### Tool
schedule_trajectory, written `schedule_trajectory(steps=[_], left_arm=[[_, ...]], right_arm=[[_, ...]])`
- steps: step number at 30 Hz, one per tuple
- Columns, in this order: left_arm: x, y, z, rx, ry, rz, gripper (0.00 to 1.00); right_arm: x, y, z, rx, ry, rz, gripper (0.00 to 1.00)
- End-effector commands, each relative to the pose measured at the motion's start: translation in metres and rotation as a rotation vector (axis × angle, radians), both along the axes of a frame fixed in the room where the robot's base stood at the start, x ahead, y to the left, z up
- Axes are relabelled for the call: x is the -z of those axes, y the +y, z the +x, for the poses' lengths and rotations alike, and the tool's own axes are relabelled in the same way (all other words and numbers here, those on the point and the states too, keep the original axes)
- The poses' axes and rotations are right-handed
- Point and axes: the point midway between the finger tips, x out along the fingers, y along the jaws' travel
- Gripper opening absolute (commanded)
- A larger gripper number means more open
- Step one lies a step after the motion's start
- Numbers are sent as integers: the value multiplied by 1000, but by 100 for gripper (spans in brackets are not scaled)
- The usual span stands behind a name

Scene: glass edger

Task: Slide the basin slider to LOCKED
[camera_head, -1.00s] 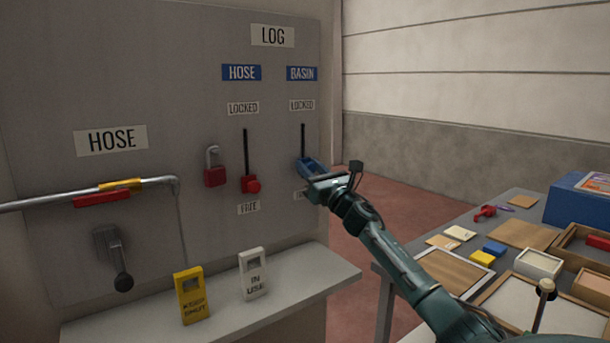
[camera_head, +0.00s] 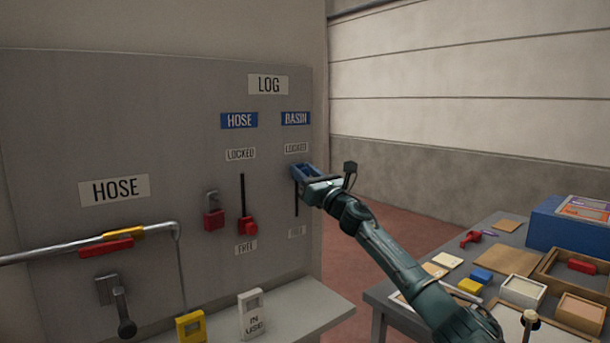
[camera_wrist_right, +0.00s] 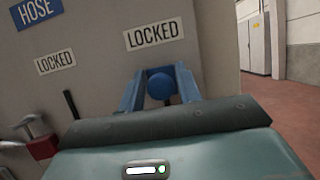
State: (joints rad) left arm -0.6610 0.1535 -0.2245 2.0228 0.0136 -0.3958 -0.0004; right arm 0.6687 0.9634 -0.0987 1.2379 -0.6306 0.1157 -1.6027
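The basin slider's round blue knob (camera_wrist_right: 160,88) shows in the right wrist view between the two blue fingers of my right gripper (camera_wrist_right: 161,80), which look closed on its sides. In the head view my right gripper (camera_head: 303,171) is at the upper end of the dark vertical basin slot (camera_head: 296,200), just below the LOCKED label (camera_head: 296,148). The fingers mostly hide the knob there. The basin's lower label (camera_head: 297,231) is below the slot and hard to read. The blue BASIN sign (camera_head: 296,118) is above. My left gripper is out of view.
The red hose slider (camera_head: 247,225) sits low on its slot near FREE, beside a red padlock (camera_head: 214,217). A ledge (camera_head: 305,303) with yellow and white tags projects below. A cluttered table (camera_head: 385,293) stands right, partly behind my arm.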

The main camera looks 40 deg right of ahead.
Motion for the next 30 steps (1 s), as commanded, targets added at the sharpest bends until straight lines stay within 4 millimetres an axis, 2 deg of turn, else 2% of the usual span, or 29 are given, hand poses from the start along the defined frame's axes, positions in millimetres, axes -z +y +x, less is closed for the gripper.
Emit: schedule_trajectory(steps=[1, 4, 14, 17, 30], left_arm=[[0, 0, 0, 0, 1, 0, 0], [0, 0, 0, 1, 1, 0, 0], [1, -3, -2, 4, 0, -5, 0], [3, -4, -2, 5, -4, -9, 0], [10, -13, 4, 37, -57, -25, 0]], right_arm=[[-4, -1, -1, 1, -7, -1, 38], [-3, -1, -1, 1, -5, -1, 46], [2, -1, -4, 2, 0, -1, 46], [7, 0, -11, 2, 1, -3, 46], [32, 6, -64, 2, 3, -3, 46]])
